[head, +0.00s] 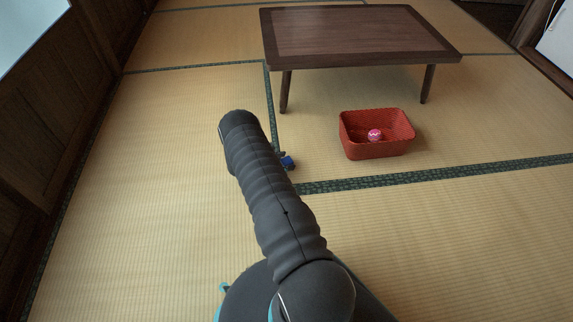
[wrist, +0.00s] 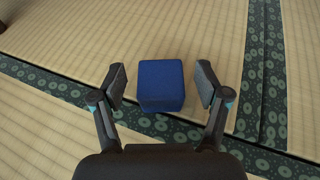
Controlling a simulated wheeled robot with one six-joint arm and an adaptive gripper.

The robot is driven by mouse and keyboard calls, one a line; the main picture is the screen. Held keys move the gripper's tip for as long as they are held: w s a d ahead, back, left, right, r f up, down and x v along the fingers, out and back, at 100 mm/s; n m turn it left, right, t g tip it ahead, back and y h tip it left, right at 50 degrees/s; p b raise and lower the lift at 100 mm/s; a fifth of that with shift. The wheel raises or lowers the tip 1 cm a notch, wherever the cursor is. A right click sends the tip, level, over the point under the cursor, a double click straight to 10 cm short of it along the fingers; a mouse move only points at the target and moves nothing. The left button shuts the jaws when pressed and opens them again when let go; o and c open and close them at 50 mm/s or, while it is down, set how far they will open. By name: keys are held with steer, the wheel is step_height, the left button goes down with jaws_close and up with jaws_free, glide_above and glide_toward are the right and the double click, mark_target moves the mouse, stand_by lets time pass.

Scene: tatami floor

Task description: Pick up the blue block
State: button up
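The blue block (wrist: 161,84) sits on the tatami floor in the wrist view, between the two fingers of my gripper (wrist: 161,82). Its front edge is close to or over the dark green patterned mat border. My gripper is open, with a finger on each side of the block and a visible gap on both sides. In the head view the blue block (head: 288,161) shows as a small patch beside my arm, partly hidden by it. My gripper is mostly hidden there behind the arm.
A red basket (head: 378,149) with a pink patterned ball (head: 375,135) in it stands to the right of the block. A low dark wooden table (head: 355,35) stands behind the basket. Open tatami lies to the left and in front. A wooden wall runs along the left.

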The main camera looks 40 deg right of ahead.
steer(key=c, duration=1)
steer(key=shift+r, duration=0.15)
